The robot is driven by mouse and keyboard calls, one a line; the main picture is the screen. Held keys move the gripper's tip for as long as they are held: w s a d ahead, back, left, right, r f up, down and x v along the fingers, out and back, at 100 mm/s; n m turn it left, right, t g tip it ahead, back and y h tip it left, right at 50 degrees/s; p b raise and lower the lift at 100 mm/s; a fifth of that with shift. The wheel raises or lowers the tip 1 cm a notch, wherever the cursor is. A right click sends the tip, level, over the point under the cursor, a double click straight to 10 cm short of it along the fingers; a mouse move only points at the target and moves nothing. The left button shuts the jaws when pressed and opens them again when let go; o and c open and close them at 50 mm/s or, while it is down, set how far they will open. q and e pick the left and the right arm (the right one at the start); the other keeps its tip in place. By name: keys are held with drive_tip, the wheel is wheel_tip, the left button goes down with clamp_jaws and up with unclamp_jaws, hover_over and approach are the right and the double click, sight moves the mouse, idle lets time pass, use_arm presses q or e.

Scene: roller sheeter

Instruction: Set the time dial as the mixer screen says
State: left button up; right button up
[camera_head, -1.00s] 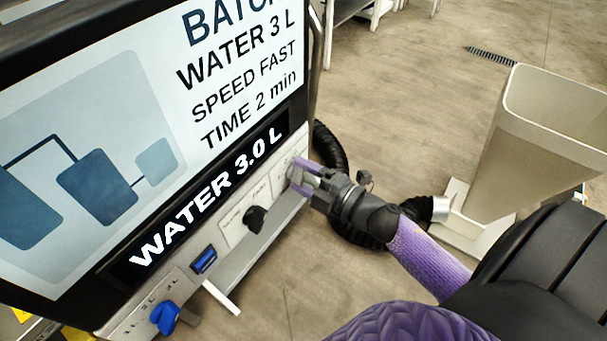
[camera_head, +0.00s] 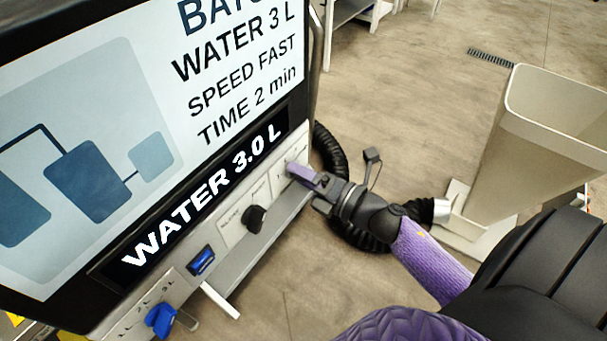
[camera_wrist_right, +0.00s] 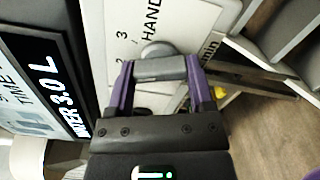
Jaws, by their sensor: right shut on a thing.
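The mixer screen (camera_head: 245,70) reads WATER 3 L, SPEED FAST, TIME 2 min, and the black strip (camera_head: 205,205) below it shows WATER 3.0 L. My right gripper (camera_head: 296,170) is at the far right end of the control panel, shut on the time dial. In the right wrist view the grey dial (camera_wrist_right: 160,68) sits between the purple fingers of this gripper (camera_wrist_right: 158,70). The numbers 2 and 3, the word HAND and "min" show around it. The dial's pointer setting cannot be made out. My left gripper is out of view.
A black knob (camera_head: 254,218), a blue rocker switch (camera_head: 201,260) and a blue knob (camera_head: 160,319) are along the same panel. A black hose (camera_head: 330,152) lies behind my right gripper. A beige hopper (camera_head: 545,150) stands at the right. Open floor lies between.

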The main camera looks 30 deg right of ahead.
idle(0.4)
drive_tip(key=o, duration=1.2)
drive_tip(key=shift+o, duration=0.2)
drive_tip(key=v, duration=1)
